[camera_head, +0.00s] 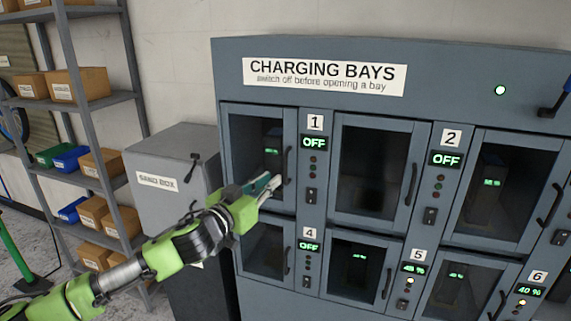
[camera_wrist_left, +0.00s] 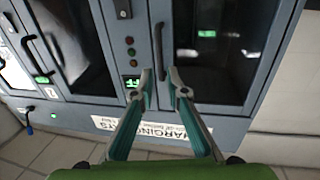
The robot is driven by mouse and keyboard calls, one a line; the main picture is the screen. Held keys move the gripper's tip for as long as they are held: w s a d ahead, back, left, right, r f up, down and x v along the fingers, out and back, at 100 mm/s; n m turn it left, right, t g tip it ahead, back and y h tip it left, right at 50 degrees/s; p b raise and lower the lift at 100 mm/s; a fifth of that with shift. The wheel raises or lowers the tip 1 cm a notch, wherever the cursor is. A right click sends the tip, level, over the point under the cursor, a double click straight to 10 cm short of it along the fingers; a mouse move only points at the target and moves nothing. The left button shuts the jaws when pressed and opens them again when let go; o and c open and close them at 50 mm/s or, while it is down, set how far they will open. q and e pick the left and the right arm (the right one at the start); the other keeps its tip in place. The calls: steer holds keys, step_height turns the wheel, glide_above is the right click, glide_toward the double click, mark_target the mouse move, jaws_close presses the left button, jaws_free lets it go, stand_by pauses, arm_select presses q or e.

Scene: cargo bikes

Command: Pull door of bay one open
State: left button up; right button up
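Bay one is the upper left bay of the charging cabinet, with a glass door (camera_head: 258,145) that looks shut. A dark upright handle (camera_head: 286,165) is on the door's right edge. Label 1 (camera_head: 315,122) and a green OFF display (camera_head: 315,143) are on the panel beside it. My left gripper (camera_head: 275,184) is at the door, by the handle's lower part. In the left wrist view, turned upside down, its two fingertips (camera_wrist_left: 161,76) are apart, and the handle (camera_wrist_left: 159,50) lines up with the gap between them. Contact cannot be told. My right gripper is out of view.
A grey sand box (camera_head: 185,150) stands left of the cabinet. Shelves (camera_head: 108,105) with cardboard and blue bins stand further left. The bay four door (camera_head: 264,250) is just below. Other bay doors with handles line the right, including the upper middle door (camera_head: 375,150).

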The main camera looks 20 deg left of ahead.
mark_target(285, 169)
arm_select(q)
steer(key=p+x, duration=0.2)
steer(key=x, duration=0.5)
steer(key=shift+w, duration=0.3)
steer(key=shift+w+d, duration=0.2)
steer(key=shift+w, duration=0.45)
jaws_close()
steer(key=shift+a, duration=0.1)
